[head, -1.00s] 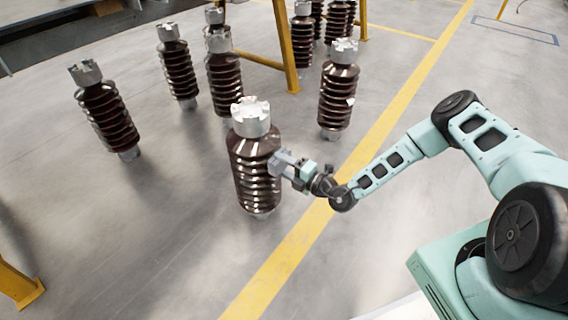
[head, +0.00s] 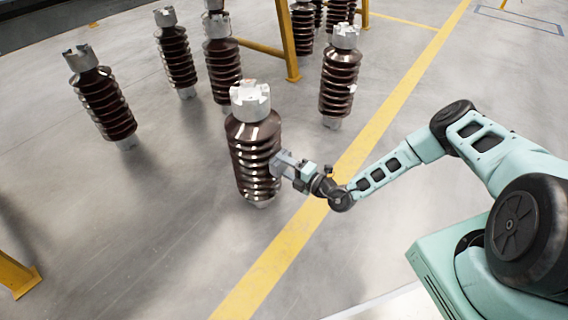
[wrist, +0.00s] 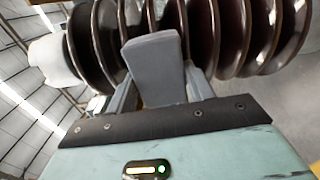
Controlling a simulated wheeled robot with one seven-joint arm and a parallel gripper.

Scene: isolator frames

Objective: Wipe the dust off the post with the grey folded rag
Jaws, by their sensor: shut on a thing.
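The post (head: 253,140) is a dark brown ribbed insulator with a silver metal cap, standing upright on the floor in the middle of the head view. Its ribs (wrist: 235,35) fill the top of the wrist view. My gripper (head: 285,164) is at the right side of the post, at about mid height. It is shut on the grey folded rag (wrist: 155,68), which sticks out between the fingers toward the ribs. The rag is against or very near the ribs; contact is hard to tell. Any dust on the post cannot be made out.
Several similar insulators stand behind, one at the left (head: 100,98) and one at the right (head: 339,80). A yellow frame leg (head: 288,45) rises behind the post. A yellow floor line (head: 385,115) runs diagonally to the right.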

